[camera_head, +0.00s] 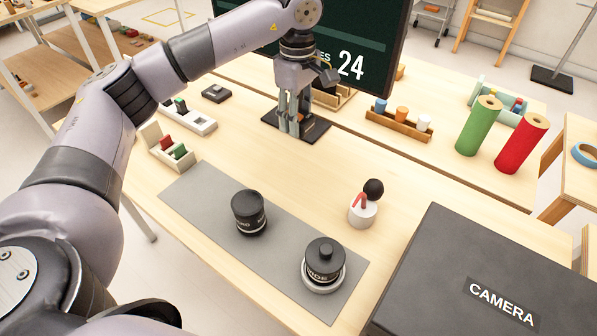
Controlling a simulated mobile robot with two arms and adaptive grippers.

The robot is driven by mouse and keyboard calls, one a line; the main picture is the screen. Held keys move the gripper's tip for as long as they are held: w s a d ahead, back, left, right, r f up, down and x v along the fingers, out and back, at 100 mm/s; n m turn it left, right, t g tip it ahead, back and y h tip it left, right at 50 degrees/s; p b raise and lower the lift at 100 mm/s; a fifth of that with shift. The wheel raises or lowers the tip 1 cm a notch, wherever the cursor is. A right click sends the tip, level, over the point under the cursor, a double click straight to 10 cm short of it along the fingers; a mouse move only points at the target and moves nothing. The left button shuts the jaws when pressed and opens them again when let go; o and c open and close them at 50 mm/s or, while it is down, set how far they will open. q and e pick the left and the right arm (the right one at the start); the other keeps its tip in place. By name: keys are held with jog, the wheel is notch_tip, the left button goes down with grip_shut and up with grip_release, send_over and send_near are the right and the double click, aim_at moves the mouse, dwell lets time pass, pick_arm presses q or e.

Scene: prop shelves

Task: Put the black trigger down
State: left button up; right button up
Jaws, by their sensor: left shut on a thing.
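My left gripper (289,128) reaches down over the dark plate (318,128) below the monitor. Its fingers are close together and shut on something. The held thing is hidden or too small to make out, so I cannot confirm that it is the black trigger. I cannot tell whether the fingertips touch the plate. A small dark box (216,93) lies apart on the table, left of the gripper. My right gripper is not in view.
Two black lens-like cylinders (248,212) (324,261) stand on the grey mat (213,222). Nearby are a white holder (362,213), small trays (168,149) (190,116), a wooden rack (398,122) and a CAMERA case (455,275). The monitor (350,45) rises behind the gripper. Bare wood lies in the middle.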

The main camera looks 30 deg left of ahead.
pick_arm(q)
notch_tip(320, 180, down, 16)
jog(key=shift+r+p, duration=0.1)
jog(key=shift+p, duration=0.8)
jog(key=shift+f, duration=0.3)
jog(key=o, duration=1.3)
jog(key=shift+c, duration=0.2)
jog(key=shift+r, duration=0.1)
jog(key=shift+r, duration=0.5)
notch_tip(320, 180, up, 11)
jog(key=shift+r+b, duration=0.1)
jog(key=shift+b, duration=0.95)
